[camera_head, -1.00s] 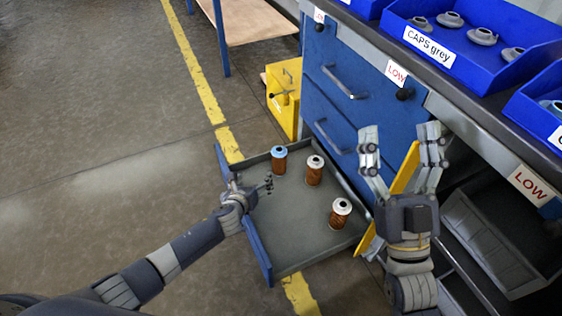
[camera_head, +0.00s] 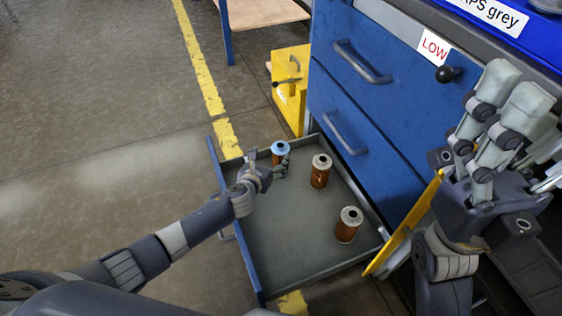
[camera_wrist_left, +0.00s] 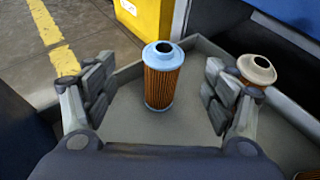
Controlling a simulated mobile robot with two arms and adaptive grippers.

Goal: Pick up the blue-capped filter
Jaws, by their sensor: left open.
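The blue-capped filter (camera_head: 280,152) stands upright in the far left corner of the open drawer (camera_head: 290,243). Its pale blue cap and brown pleated body show in the left wrist view (camera_wrist_left: 162,77). My left gripper (camera_head: 268,169) is inside the drawer, close to this filter and partly in front of it. In the left wrist view the fingers (camera_wrist_left: 158,96) are spread, with the filter standing ahead between them, untouched. My right gripper (camera_head: 503,100) is raised at the right, over the cabinet front, its fingers close together; I cannot tell its opening.
Two filters with pale caps stand in the drawer, one beside the blue-capped filter (camera_head: 320,171) and one nearer (camera_head: 348,225). The blue cabinet (camera_head: 365,110) rises at the right. A yellow box (camera_head: 291,88) stands behind the drawer. A yellow panel (camera_head: 405,225) lies along its right side.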

